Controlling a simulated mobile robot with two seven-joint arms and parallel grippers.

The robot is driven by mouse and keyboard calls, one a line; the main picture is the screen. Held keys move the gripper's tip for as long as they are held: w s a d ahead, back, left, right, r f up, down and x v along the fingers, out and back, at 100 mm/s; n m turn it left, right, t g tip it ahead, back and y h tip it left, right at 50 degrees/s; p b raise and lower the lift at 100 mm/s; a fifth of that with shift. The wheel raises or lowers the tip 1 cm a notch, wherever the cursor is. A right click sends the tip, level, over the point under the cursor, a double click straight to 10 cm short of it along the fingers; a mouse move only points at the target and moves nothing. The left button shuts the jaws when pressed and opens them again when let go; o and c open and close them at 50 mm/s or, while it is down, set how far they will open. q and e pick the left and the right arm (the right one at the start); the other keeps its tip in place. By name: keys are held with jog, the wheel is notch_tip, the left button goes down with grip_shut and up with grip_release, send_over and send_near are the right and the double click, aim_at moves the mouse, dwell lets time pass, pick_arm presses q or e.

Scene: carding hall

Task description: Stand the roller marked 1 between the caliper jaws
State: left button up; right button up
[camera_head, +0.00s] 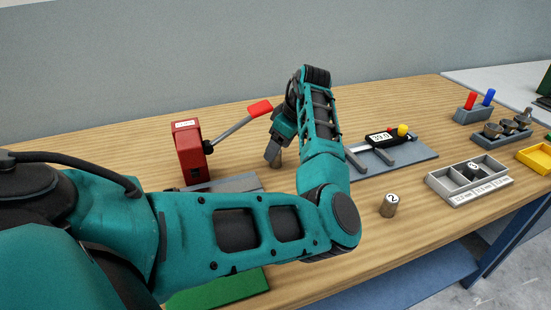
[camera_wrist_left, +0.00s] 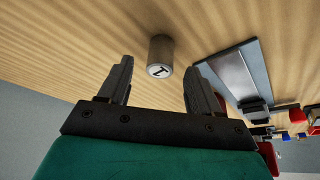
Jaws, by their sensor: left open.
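The roller marked 1 (camera_wrist_left: 160,52) stands on the wooden table, its number facing up in the left wrist view. In the head view its lower part (camera_head: 277,164) shows below my left gripper (camera_head: 273,150). In the left wrist view the open fingers of my left gripper (camera_wrist_left: 160,66) lie either side of the roller, with gaps on both sides. Whether the fingers reach down around it is unclear. The caliper (camera_head: 380,152) lies on a grey board (camera_head: 418,155) right of my left gripper, its jaws apart and nothing visible between them. My right gripper is out of view.
A red device with a lever (camera_head: 191,150) stands left of my gripper. A roller marked 2 (camera_head: 389,206) stands near the front edge. A peg block (camera_head: 473,113) and a yellow tray (camera_head: 535,158) sit right.

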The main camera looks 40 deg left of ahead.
pick_arm(q)
jog(key=x, duration=0.3)
jog(key=shift+f, duration=0.15)
jog(key=shift+c, duration=0.2)
grip_shut()
